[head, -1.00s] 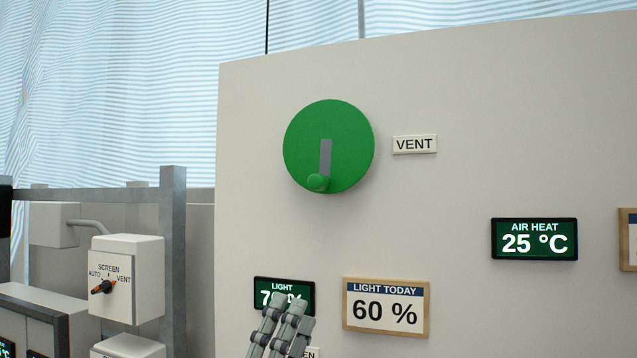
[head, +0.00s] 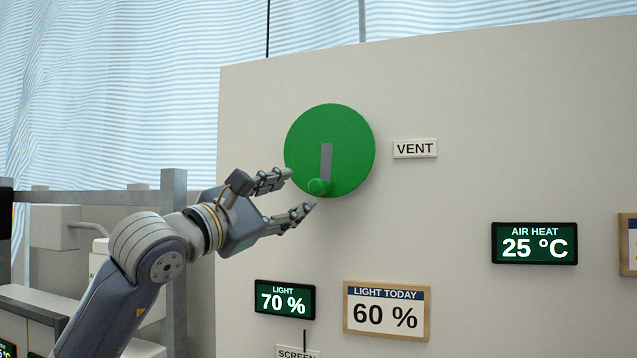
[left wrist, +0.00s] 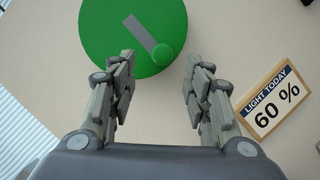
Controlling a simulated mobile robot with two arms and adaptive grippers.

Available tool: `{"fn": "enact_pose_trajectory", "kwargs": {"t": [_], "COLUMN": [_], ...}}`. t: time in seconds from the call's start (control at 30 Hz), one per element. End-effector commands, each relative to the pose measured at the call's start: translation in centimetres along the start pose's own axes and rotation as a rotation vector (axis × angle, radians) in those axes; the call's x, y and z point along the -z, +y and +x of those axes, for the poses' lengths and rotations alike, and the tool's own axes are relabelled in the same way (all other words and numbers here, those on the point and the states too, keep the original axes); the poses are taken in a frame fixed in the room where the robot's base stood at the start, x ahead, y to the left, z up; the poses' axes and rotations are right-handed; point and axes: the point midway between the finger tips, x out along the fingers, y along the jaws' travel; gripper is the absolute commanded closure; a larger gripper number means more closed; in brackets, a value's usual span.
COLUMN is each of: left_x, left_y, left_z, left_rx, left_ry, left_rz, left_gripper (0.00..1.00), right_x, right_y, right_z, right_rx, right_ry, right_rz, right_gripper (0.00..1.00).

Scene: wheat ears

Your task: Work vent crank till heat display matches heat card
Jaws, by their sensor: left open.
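The vent crank is a green disc (head: 335,130) with a grey bar and a green knob (head: 318,187) at its lower edge, mounted on a pale panel. My left gripper (head: 301,189) is open, its fingers pointing at the knob. In the left wrist view the knob (left wrist: 162,54) lies ahead between the two fingers, without visible contact. The heat display (head: 535,243) reads AIR HEAT 25 °C. A wood-framed card (head: 628,241) is cut off at the right edge; its text cannot be read, so I cannot tell if it is the heat card. My right gripper is out of view.
A VENT label (head: 415,148) is right of the disc. Below are a light display (head: 285,299) reading 70 % and a LIGHT TODAY card (head: 387,311) reading 60 %. A grey metal post (head: 173,185) and boxes stand at the left.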

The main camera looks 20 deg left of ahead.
Motion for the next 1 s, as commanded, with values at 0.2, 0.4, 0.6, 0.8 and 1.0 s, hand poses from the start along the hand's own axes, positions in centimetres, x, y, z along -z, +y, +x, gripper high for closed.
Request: {"fn": "enact_pose_trajectory", "kwargs": {"t": [0.2, 0.4, 0.6, 0.8, 1.0], "left_x": [-0.4, -0.3, -0.1, -0.1, -0.1], "left_y": [0.2, 0.1, -0.1, -0.2, -0.2], "left_z": [4.5, 7.7, 9.1, 9.2, 9.2], "left_rx": [0.005, 0.005, 0.004, 0.004, 0.004], "left_ry": [-0.001, -0.002, -0.002, -0.003, -0.003], "left_rz": [-0.003, -0.004, -0.003, -0.002, -0.002], "left_gripper": [0.54, 0.54, 0.54, 0.54, 0.79], "right_x": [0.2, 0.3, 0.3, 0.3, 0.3], "right_y": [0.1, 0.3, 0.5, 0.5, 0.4], "right_z": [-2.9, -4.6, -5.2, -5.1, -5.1], "right_rx": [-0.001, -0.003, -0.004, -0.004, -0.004], "right_ry": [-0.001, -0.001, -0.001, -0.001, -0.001], "right_rz": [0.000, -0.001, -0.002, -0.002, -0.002], "right_gripper": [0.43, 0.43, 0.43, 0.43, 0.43]}}
